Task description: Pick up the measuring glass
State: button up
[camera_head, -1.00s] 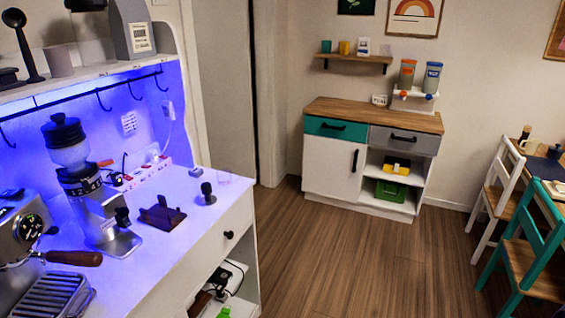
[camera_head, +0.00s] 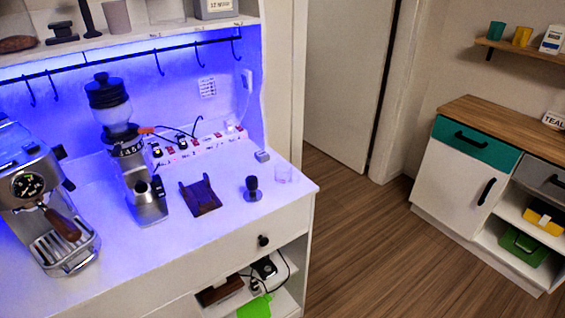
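My gripper is not in view.
A dark wooden stand (camera_head: 200,196), a grinder (camera_head: 130,160) and an espresso machine (camera_head: 42,200) stand further left on the counter. A hook rail (camera_head: 130,61) and shelf hang above. Open wooden floor (camera_head: 365,250) lies right, before a second cabinet (camera_head: 455,170).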

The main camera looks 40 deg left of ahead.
aim_at(288, 176)
jog(key=u, duration=1.05)
jog(key=i, duration=0.9)
jog(key=u, duration=0.95)
